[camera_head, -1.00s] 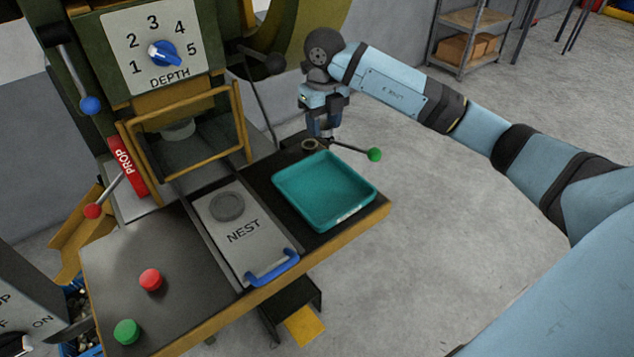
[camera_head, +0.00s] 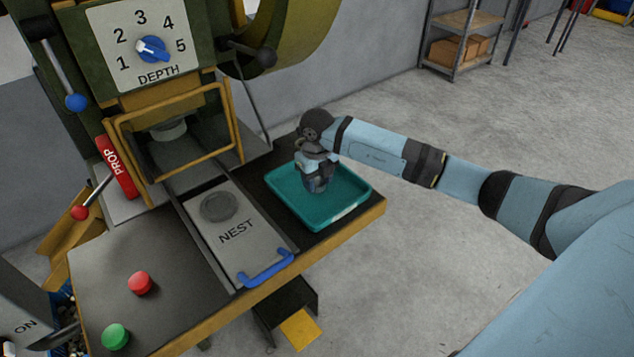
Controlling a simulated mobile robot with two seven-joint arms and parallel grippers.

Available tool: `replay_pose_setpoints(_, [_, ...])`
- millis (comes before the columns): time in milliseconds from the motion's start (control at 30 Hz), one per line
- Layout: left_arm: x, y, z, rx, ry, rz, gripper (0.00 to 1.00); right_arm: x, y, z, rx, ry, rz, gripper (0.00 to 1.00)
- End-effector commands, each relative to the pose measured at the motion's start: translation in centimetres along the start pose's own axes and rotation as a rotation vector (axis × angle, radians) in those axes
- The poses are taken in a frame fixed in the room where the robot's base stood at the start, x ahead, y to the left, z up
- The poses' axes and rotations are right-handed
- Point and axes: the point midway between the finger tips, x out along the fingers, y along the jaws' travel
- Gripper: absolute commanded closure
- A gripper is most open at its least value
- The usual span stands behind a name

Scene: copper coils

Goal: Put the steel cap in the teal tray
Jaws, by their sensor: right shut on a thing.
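The teal tray (camera_head: 348,213) lies on the right part of the dark press table, beside the nest plate. My right gripper (camera_head: 318,187) points down over the inside of the tray, near its middle. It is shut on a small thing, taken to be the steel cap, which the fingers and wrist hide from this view. I cannot tell whether the held thing touches the tray floor. No other cap shows in the visible part of the tray. My left gripper is not in view.
The press with its yellow guard frame (camera_head: 232,125) stands behind the table. The nest plate (camera_head: 255,257) has a round grey disc (camera_head: 219,206) and a blue handle (camera_head: 266,269). A red button (camera_head: 140,283) and a green button (camera_head: 116,336) are at left. Open floor lies right.

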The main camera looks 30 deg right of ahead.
Motion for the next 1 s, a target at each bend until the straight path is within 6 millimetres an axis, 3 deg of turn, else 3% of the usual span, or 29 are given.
replay_pose_setpoints(400, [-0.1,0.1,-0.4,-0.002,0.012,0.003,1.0,1.0,0.0,0.0,0.0,-0.001,0.001,0.81])
replay_pose_setpoints(433, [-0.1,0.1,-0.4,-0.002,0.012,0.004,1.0,1.0,0.0,0.0,0.0,-0.001,0.001,0.53])
replay_pose_setpoints(533, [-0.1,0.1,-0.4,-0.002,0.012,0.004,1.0,1.0,0.0,0.0,0.0,-0.001,0.001,0.3])
replay_pose_setpoints(833, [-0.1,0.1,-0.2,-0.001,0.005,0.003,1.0,0.7,0.0,0.0,0.0,-0.002,0.001,0.29])
replay_pose_setpoints(1000, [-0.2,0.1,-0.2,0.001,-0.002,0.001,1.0,-1.2,-0.1,0.1,0.0,-0.004,-0.001,0.29])
